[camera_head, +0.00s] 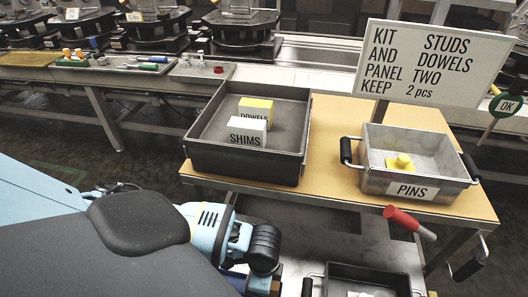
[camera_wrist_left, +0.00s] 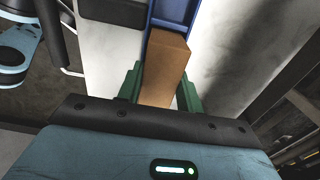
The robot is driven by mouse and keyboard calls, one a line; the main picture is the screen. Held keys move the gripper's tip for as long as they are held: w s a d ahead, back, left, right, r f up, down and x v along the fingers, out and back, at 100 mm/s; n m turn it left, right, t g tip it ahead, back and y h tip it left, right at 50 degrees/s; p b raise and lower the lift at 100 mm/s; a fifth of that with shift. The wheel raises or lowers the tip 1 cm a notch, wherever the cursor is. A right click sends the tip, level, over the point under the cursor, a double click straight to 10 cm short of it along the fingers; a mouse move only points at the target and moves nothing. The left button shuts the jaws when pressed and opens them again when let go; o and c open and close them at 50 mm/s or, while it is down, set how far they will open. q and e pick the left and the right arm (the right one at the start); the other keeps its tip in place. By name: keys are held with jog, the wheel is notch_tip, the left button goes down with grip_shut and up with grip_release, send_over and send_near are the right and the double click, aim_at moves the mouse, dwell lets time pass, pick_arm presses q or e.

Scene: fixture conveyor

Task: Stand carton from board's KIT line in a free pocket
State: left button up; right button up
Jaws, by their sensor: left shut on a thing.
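In the left wrist view my left gripper (camera_wrist_left: 158,84) has its green fingers shut on a plain brown carton (camera_wrist_left: 167,62). The carton's far end lies between the walls of a blue holder (camera_wrist_left: 173,12); I cannot tell whether it rests on the holder's floor. No lettering shows on the carton's visible faces. In the head view the board (camera_head: 436,62) reads KIT STUDS AND DOWELS, PANEL TWO, KEEP 2 pcs. A yellow DOWELS carton (camera_head: 256,107) and a white SHIMS carton (camera_head: 247,131) are in the black bin (camera_head: 245,167). My right gripper is not in view.
A metal tray (camera_head: 378,181) labelled PINS holds a yellow piece (camera_head: 400,162) on the wooden table (camera_head: 335,135). A red-handled lever (camera_head: 408,222) stands at the table's front right. Another dark bin (camera_head: 365,272) is lower at the front. A conveyor (camera_head: 315,55) runs behind.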

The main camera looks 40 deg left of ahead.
pick_arm(q)
jog(key=shift+f, duration=0.25)
dwell(0.4)
jog(key=shift+f, duration=0.55)
jog(key=o, duration=1.1)
notch_tip(320, 180, up, 7)
jog(key=shift+f+p, duration=0.2)
jog(key=shift+p, duration=0.35)
jog(key=shift+r, duration=0.65)
